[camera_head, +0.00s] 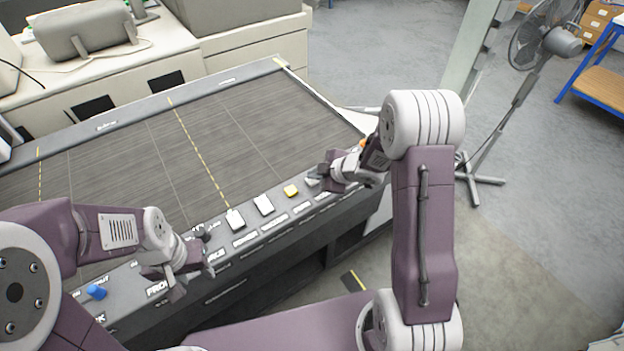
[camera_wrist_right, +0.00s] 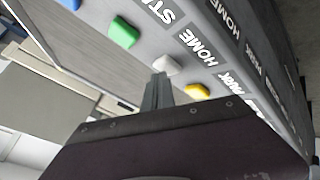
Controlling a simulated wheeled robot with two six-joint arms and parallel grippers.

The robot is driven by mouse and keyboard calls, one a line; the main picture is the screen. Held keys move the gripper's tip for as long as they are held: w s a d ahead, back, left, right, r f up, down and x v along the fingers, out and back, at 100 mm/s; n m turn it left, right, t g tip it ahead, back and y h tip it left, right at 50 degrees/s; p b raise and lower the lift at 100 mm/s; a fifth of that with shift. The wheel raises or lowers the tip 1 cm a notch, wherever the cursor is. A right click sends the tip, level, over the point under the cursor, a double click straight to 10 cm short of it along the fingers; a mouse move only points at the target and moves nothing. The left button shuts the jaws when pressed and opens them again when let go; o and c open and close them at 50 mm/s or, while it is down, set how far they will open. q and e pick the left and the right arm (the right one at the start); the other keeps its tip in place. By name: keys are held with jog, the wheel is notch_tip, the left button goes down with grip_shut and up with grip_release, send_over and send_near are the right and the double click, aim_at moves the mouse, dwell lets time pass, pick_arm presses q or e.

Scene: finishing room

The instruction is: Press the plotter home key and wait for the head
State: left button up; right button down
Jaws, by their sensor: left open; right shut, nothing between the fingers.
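The plotter (camera_head: 170,110) is a wide dark bed with a key panel along its front edge. In the right wrist view, the white home key (camera_wrist_right: 168,65) sits beside a HOME label, between a green key (camera_wrist_right: 123,32) and a yellow key (camera_wrist_right: 197,91). In the head view the home key (camera_head: 312,181) is partly covered by my right gripper (camera_head: 326,174). That gripper is shut and empty, its fingertips (camera_wrist_right: 158,80) right at the home key; I cannot tell whether they touch it. My left gripper (camera_head: 192,279) is open and empty over the left front of the panel. I cannot make out the plotter head.
More white keys (camera_head: 264,204) and a blue key (camera_head: 96,291) stand on the panel. A grey device (camera_head: 85,30) sits on the cabinet behind. A standing fan (camera_head: 545,40) and a blue-framed bench (camera_head: 600,75) are at the right. The floor between is clear.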

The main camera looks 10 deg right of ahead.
jog(key=shift+f, duration=0.2)
dwell(0.4)
jog(key=shift+r+p, duration=0.9)
jog(key=shift+r, duration=0.05)
